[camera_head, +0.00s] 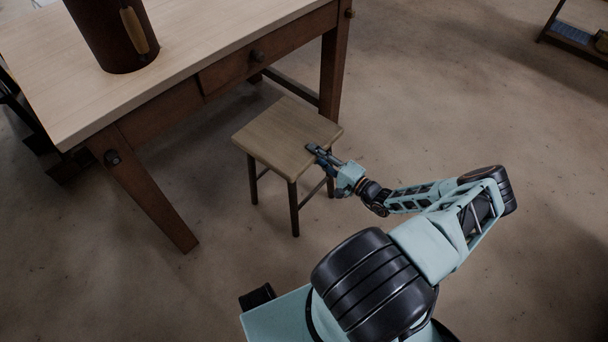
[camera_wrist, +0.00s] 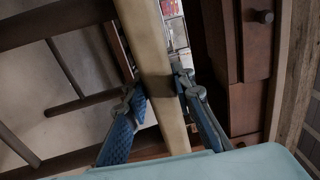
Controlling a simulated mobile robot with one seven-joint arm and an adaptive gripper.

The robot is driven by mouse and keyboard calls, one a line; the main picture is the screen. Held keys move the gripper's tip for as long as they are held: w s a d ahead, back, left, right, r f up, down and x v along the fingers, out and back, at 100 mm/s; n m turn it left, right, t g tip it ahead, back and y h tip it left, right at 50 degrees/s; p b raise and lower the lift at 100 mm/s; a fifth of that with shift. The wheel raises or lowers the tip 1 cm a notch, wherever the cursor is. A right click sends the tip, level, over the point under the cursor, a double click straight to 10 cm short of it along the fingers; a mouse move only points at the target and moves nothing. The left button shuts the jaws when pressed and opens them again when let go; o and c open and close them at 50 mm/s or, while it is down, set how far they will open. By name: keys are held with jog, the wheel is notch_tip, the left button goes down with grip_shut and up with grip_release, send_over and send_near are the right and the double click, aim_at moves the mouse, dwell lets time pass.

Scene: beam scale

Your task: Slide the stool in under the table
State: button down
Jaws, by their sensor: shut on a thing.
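The stool (camera_head: 285,133) has a square light-wood seat and dark legs. It stands upright on the floor at the near side of the table (camera_head: 190,55), with its far edge close to the table's front. My gripper (camera_head: 316,152) is at the near right edge of the seat. In the wrist view, the blue-padded fingers of my gripper (camera_wrist: 160,100) are on both sides of the pale seat edge (camera_wrist: 155,55), closed on it. The stool's far legs are partly hidden by the seat.
A brown cylindrical container (camera_head: 108,35) with a light handle stands on the table top. A low shelf (camera_head: 575,38) is at the far right. The floor around the stool is clear.

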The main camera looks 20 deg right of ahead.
aim_at(299, 142)
jog(key=shift+b+x, duration=0.35)
jog(key=shift+x, duration=2.85)
jog(key=shift+a, duration=0.15)
jog(key=shift+x, duration=1.4)
jog(key=shift+d+v, duration=0.2)
jog(key=shift+v, duration=0.8)
jog(key=shift+w, duration=0.1)
jog(key=c, duration=1.5)
grip_release()
jog(key=shift+f, duration=0.1)
jog(key=shift+c, duration=0.2)
